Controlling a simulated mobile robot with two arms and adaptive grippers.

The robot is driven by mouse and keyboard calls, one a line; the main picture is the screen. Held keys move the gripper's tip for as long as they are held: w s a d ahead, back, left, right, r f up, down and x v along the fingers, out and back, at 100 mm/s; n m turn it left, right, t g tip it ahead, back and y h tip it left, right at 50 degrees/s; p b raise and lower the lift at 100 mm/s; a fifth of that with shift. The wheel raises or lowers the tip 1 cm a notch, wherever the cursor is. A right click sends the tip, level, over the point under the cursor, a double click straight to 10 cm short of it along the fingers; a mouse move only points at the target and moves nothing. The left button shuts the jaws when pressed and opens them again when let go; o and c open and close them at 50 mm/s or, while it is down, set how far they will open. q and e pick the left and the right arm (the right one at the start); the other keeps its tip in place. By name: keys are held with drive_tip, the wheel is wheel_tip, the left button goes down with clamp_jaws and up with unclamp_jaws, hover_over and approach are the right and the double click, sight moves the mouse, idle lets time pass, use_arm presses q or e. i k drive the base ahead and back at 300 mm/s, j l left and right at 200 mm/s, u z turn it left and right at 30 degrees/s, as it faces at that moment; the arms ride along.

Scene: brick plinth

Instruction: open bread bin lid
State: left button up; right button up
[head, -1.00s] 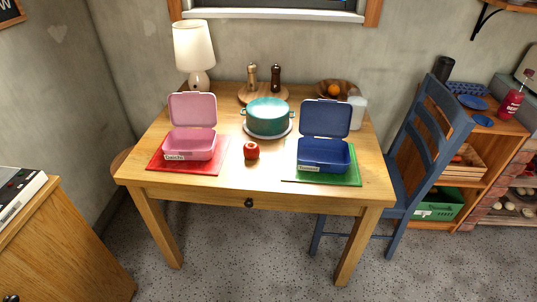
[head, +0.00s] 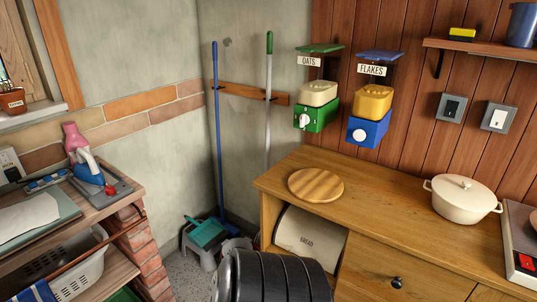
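The curved lid front appears closed. Its lower part is hidden behind a dark ribbed rounded object, and its handle cannot be made out. Neither of my grippers is in view.
The dark ribbed object (head: 272,278) stands in front of the compartment. The wooden counter (head: 375,215) bears a round board (head: 316,185) and a cream pot (head: 462,198). Brick shelving (head: 140,250) is further left.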

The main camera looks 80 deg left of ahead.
sight(301, 233)
drive_tip(key=u, duration=2.35)
